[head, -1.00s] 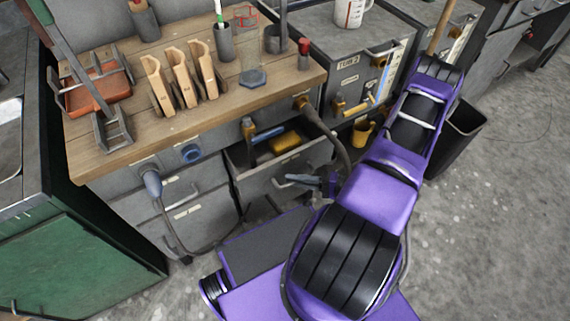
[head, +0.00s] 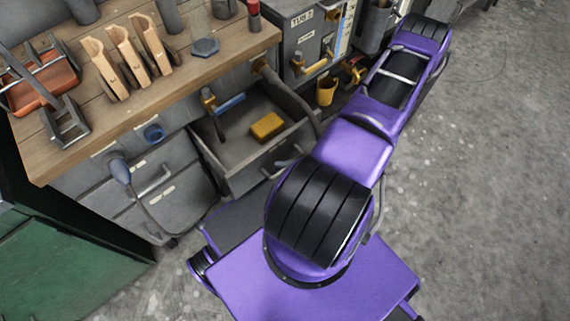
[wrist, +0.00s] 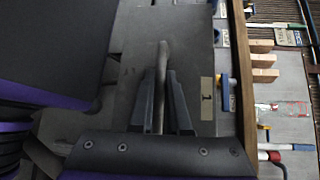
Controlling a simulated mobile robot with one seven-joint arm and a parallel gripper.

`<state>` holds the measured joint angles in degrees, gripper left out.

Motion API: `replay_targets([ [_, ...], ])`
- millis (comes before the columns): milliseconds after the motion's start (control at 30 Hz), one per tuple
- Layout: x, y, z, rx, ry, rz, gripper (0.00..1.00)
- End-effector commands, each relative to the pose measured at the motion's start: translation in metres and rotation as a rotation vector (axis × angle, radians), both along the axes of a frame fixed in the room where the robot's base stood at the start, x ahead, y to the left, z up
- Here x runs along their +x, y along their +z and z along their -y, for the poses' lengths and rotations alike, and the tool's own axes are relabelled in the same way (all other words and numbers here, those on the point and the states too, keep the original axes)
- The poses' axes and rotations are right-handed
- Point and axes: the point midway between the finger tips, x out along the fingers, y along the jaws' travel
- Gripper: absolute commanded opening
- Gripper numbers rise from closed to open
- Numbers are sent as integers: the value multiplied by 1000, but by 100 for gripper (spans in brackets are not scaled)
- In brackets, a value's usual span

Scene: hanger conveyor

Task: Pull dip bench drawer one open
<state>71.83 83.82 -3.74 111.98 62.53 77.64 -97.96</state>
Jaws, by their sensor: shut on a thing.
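The dip bench drawer one (head: 238,172) stands well out from the bench front in the head view, its inside showing. A yellow block (head: 267,126) and a blue-handled tool (head: 230,104) are in it. In the wrist view the drawer front (wrist: 190,60) fills the middle, with a label marked 1 (wrist: 207,99). My gripper (wrist: 161,76) is shut on the grey bar handle (wrist: 162,54), one finger on each side of it.
The wooden bench top (head: 185,85) carries wooden racks (head: 127,55) and an orange tray (head: 40,88). A closed drawer (head: 170,205) with a hanging cable is left of the open one. A yellow cup (head: 327,89) stands at right. The floor at right (head: 480,200) is clear.

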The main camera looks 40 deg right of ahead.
Motion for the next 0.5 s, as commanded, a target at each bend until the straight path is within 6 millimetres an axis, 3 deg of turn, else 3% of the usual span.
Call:
replay_targets([
  [33,0,0,2,-3,-3,1,20],
  [167,0,0,1,-2,-2,0,44],
  [500,-1,0,2,-2,-2,0,45],
])
